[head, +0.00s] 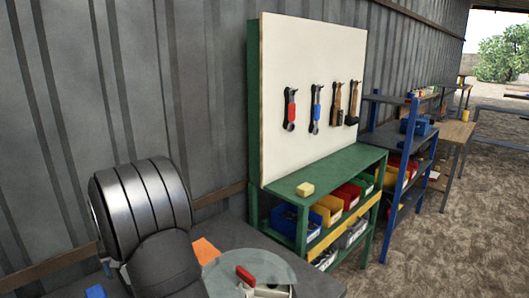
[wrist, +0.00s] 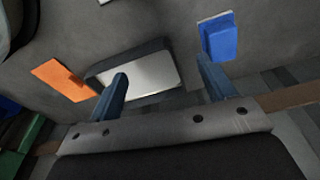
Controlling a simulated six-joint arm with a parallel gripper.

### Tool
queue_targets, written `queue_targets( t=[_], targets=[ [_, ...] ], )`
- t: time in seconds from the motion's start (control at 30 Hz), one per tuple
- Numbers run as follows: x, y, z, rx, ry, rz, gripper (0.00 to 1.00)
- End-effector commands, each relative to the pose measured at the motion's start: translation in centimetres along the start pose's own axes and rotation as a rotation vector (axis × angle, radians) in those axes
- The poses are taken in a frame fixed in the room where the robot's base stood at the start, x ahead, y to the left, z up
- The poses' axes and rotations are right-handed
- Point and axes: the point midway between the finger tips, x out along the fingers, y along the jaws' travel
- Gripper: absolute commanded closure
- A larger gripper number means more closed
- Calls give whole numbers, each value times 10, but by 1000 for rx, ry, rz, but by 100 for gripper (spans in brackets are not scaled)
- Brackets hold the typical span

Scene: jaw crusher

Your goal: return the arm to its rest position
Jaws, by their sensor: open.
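My gripper (wrist: 160,70) shows in the wrist view with its two blue-grey fingers wide apart. Nothing is held between them. Past the fingers lies a grey tray (wrist: 150,78) with a bright floor, and I cannot tell the distance to it. My arm, dark with a ribbed round link, fills the lower left of the head view. My gripper is not visible in the head view.
A grey table (head: 312,278) carries an orange item (head: 206,249), a clear disc (head: 228,272), a red-handled item (head: 246,276) and a blue block (head: 95,292), the last likely also in the wrist view (wrist: 218,38). A green bench (head: 335,172) with bins stands right, a corrugated wall behind.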

Motion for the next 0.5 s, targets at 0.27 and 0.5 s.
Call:
queue_targets(
  t=[0.27,0.5],
  targets=[
    [1,-9,12,177,1,27,24],
    [1,-16,23,332,2,50,24]
  ],
)
